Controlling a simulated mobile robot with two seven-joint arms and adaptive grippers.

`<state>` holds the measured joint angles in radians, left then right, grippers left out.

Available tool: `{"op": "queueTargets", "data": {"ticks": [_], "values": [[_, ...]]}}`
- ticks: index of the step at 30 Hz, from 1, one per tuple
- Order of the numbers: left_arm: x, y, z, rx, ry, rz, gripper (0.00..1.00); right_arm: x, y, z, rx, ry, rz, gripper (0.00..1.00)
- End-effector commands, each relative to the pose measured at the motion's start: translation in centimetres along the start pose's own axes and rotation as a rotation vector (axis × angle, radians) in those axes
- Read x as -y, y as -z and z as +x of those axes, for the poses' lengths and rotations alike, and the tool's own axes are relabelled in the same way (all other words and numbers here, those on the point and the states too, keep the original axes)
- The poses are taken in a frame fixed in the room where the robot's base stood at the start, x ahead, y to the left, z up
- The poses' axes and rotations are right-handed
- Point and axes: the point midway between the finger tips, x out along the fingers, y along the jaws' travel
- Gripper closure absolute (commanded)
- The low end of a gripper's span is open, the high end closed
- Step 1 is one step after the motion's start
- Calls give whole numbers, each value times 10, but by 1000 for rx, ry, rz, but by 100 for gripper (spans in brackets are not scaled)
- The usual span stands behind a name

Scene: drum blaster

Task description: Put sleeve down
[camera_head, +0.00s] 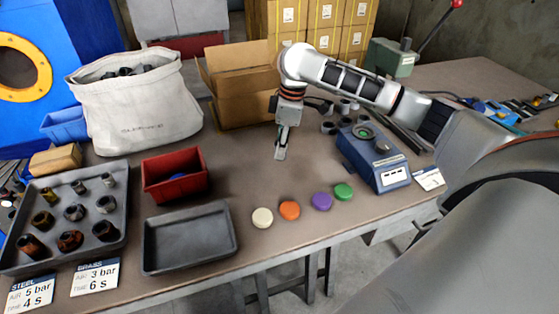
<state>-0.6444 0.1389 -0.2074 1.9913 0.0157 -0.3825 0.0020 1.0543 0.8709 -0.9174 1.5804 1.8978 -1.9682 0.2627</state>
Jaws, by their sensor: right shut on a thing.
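My right gripper (281,150) points down over the middle of the table (240,168), in front of the open cardboard box. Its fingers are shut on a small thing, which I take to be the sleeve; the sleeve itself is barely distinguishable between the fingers. Several dark cylindrical pieces (345,106) stand on the table to the right of the gripper, behind the blue device (384,165). A dark tray (122,208) at the left holds several metal fittings in rows. The dark tray at the front (189,240) is empty. My left gripper is not in view.
A red bin (152,188) with something blue inside stands behind the empty tray. Cream, orange, purple (321,201) and green discs lie in a row. A white fabric bag (135,115) and an open cardboard box (243,105) stand behind. Bare table lies below the gripper.

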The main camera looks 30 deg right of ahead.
Motion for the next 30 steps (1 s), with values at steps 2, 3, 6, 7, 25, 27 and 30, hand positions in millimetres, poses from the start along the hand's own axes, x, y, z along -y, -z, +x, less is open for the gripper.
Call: {"op": "queueTargets", "data": {"ticks": [2, 3, 6, 7, 25, 27, 30], "values": [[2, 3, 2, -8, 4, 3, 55, 0, 0, 4, -2, -2, 0, 100], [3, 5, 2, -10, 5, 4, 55, 0, 0, 5, -2, -2, 0, 100], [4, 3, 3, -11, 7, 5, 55, 0, -2, 13, 0, -1, -1, 100], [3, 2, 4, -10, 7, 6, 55, 0, -2, 17, 0, 0, -1, 100], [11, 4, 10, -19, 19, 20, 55, 0, -7, 47, -1, -3, 0, 100], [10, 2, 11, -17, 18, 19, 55, 0, -7, 48, 0, -2, 0, 57], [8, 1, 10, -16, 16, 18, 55, 0, -7, 48, 0, -2, 0, 57]]}}
